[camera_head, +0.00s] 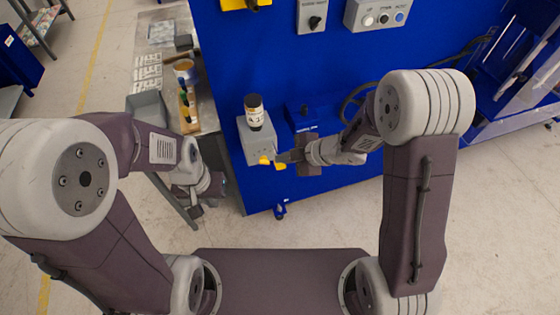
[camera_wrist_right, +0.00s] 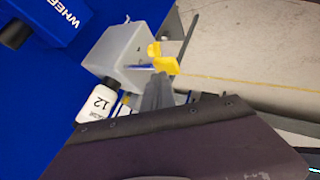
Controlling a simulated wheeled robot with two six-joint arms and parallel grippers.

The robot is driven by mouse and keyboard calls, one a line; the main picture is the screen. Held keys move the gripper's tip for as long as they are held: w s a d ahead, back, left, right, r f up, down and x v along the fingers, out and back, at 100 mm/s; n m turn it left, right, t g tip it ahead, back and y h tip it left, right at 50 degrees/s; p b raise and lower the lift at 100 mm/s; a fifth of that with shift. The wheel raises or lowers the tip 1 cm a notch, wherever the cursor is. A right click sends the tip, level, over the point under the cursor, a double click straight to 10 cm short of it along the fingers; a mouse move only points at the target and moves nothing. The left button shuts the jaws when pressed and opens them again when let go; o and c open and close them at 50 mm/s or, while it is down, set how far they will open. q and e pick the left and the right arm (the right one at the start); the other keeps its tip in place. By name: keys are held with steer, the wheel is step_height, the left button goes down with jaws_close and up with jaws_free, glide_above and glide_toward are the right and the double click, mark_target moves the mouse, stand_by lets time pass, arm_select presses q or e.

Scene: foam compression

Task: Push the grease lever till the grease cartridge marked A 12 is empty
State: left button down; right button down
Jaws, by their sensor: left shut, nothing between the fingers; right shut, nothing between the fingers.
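The grease cartridge (camera_head: 254,112) is white with a black cap and stands on a grey pump box (camera_head: 256,142) on the blue machine's front. In the right wrist view the cartridge (camera_wrist_right: 97,103) shows the mark 12 beside the grey box (camera_wrist_right: 118,52). The yellow grease lever (camera_head: 266,160) sticks out low on the box; it also shows in the right wrist view (camera_wrist_right: 160,60). My right gripper (camera_head: 282,158) is shut, its tips at or very near the lever; contact is unclear. My left gripper (camera_head: 196,208) is shut and hangs low at the left, away from the box.
The blue machine (camera_head: 240,60) fills the back, with switch boxes (camera_head: 374,14) above and a handwheel (camera_head: 356,102) to the right of the pump. A side table (camera_head: 148,75) with containers stands at the left. Open floor (camera_head: 320,220) lies in front of the machine.

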steer(key=shift+f+b, duration=0.55)
steer(key=shift+f, duration=0.15)
stand_by(0.4)
stand_by(0.5)
steer(key=shift+r+p, duration=1.75)
steer(key=shift+p, duration=0.15)
step_height(320, 180, up, 5)
steer(key=p, duration=0.5)
steer(key=shift+w+r, duration=0.1)
